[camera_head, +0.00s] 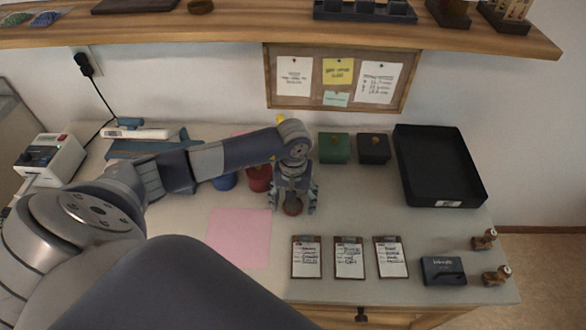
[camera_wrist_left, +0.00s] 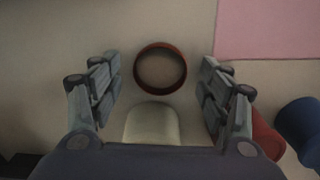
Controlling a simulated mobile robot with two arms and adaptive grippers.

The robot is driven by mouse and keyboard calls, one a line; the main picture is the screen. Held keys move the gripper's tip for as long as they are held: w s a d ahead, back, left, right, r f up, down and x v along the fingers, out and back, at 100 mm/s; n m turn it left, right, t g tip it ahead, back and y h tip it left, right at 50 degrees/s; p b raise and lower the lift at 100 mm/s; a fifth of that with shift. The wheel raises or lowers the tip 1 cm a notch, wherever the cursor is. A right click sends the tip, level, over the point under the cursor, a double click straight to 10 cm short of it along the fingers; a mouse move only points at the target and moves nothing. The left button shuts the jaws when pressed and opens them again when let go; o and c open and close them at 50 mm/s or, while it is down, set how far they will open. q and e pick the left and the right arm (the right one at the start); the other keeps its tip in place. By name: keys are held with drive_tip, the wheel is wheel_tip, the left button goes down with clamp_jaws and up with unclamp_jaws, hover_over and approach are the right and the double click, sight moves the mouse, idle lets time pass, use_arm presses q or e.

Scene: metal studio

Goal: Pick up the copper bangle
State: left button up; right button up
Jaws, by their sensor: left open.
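The copper bangle (camera_wrist_left: 160,88) is a reddish-brown ring lying flat on the pale tabletop. In the left wrist view it lies between and just ahead of the fingers of my left gripper (camera_wrist_left: 160,98), which is open and empty. In the head view my left gripper (camera_head: 293,205) points down over the bangle (camera_head: 293,207), with a finger on either side of it. The fingers are apart from the bangle in the wrist view. My right gripper does not show.
A pink sheet (camera_head: 240,238) lies left of the bangle. A red container (camera_head: 258,180) and a blue one (camera_head: 224,182) stand behind it. Green (camera_head: 335,148) and black (camera_head: 374,148) boxes and a black tray (camera_head: 438,165) are at the back right. Clipboards (camera_head: 349,258) lie in front.

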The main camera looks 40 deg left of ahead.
use_arm(q)
drive_tip(key=c, duration=1.1)
drive_tip(key=shift+r, duration=0.1)
